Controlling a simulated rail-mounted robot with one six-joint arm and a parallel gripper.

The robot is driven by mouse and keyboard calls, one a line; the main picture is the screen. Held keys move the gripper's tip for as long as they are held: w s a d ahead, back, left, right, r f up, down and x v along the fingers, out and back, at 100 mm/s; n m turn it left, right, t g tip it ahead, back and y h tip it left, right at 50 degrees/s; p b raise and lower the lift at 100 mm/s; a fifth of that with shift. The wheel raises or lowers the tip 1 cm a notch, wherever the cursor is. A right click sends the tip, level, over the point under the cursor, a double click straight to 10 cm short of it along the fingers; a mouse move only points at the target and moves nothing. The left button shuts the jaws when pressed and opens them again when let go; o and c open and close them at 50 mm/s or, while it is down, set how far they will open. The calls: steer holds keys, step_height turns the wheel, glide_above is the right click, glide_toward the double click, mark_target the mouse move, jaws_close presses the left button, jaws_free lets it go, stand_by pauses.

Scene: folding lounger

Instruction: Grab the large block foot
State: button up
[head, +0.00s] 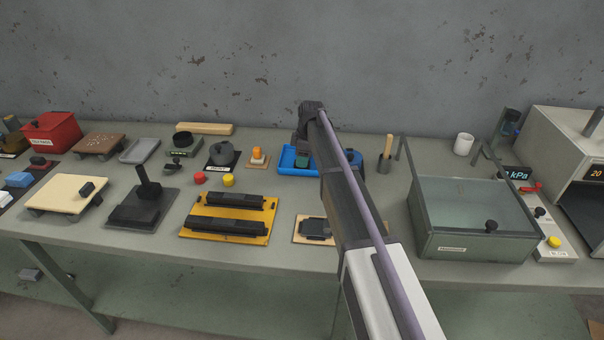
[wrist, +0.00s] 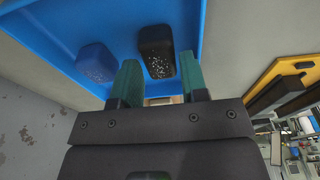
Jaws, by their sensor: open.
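In the wrist view a dark block (wrist: 156,42) with a white-speckled end lies in the blue tray (wrist: 215,22). A smaller-looking blue block (wrist: 96,62), also speckled, lies left of it. I cannot tell for certain which one is the large block foot; the dark one looks larger. My gripper (wrist: 159,68) is open, its two green fingers apart, with the dark block beyond and between their tips. Contact is not visible. In the head view my gripper (head: 302,160) is over the left part of the blue tray (head: 286,167), and my arm hides much of the tray.
Left of the tray are a small orange piece (head: 258,153) on a wooden base and a dark round pot (head: 223,153). In front is a yellow plate (head: 263,238) with black bars. A wooden stick in a cup (head: 386,160) and a glass-topped box (head: 470,245) stand right.

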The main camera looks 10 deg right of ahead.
step_height(320, 180, down, 2)
steer(key=shift+a+f+b, duration=0.1)
steer(key=shift+f+b, duration=0.1)
steer(key=shift+b, duration=0.2)
steer(key=shift+r, duration=0.25)
steer(key=c, duration=0.6)
steer(key=shift+o, duration=0.2)
steer(key=shift+p, duration=0.3)
